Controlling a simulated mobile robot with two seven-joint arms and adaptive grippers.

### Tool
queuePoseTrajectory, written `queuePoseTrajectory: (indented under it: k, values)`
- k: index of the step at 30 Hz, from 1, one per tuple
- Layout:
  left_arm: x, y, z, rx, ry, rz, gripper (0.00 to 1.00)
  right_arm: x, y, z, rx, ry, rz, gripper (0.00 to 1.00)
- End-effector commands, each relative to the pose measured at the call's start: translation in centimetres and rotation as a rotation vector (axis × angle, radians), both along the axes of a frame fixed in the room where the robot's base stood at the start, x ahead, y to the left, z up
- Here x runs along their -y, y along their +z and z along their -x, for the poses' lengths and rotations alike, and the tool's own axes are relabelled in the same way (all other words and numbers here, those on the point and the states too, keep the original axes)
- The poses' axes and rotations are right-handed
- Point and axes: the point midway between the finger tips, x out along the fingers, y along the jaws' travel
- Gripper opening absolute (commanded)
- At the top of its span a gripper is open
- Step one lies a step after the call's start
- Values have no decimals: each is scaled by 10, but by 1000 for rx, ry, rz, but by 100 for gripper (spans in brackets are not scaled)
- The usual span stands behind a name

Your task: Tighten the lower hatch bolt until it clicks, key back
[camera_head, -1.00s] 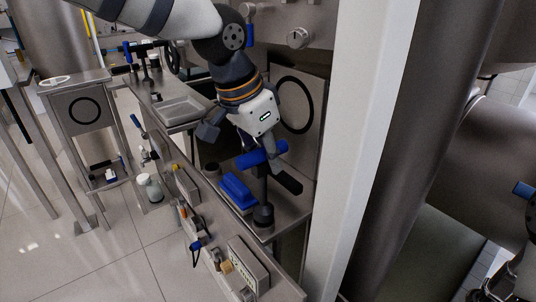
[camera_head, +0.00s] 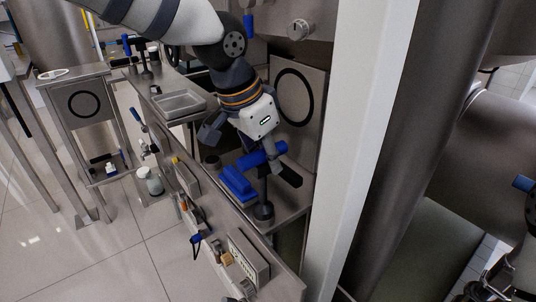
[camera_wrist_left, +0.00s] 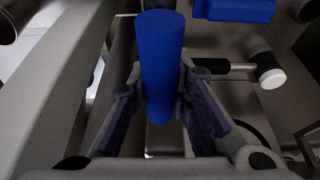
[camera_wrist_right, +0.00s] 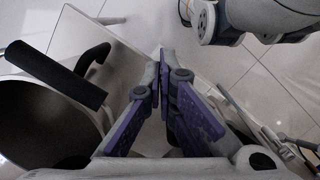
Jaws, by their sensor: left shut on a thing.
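My left gripper (camera_head: 268,150) is shut on the blue crossbar handle (camera_head: 252,160) of a T-shaped key. The handle also fills the middle of the left wrist view (camera_wrist_left: 162,65), between the fingers. The key's dark shaft runs down to a round black foot (camera_head: 263,212) on the metal shelf; I cannot tell if that foot is part of the key or a holder. A panel with a black ring (camera_head: 310,110) stands behind the gripper. I cannot make out the lower hatch bolt. My right gripper (camera_wrist_right: 164,72) is shut and empty, its fingertips together.
A blue block-shaped item (camera_head: 237,182) lies on the shelf beside the key. A grey control box (camera_head: 248,258) is on the near ledge. A pale upright post (camera_head: 355,150) stands close right of the left arm. A shallow metal tray (camera_head: 178,103) sits farther left.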

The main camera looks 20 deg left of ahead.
Motion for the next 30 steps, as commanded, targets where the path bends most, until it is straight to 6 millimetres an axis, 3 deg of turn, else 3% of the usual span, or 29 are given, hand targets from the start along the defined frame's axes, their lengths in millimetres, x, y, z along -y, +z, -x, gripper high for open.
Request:
queuePoseTrajectory:
  k: [14,15,18,26,30]
  values:
    - [0,-14,-1,3,-1,1,0,0,0,0,-1,0,0,0]
    - [1,-13,-1,5,0,1,25,0,0,0,-1,0,0,0]
    - [0,-13,-1,5,0,1,42,0,0,0,0,0,0,0]
    - [0,-14,0,1,0,-1,42,0,0,0,-2,0,0,0]
    - [-4,6,4,6,1,1,42,0,0,0,-2,0,0,0]
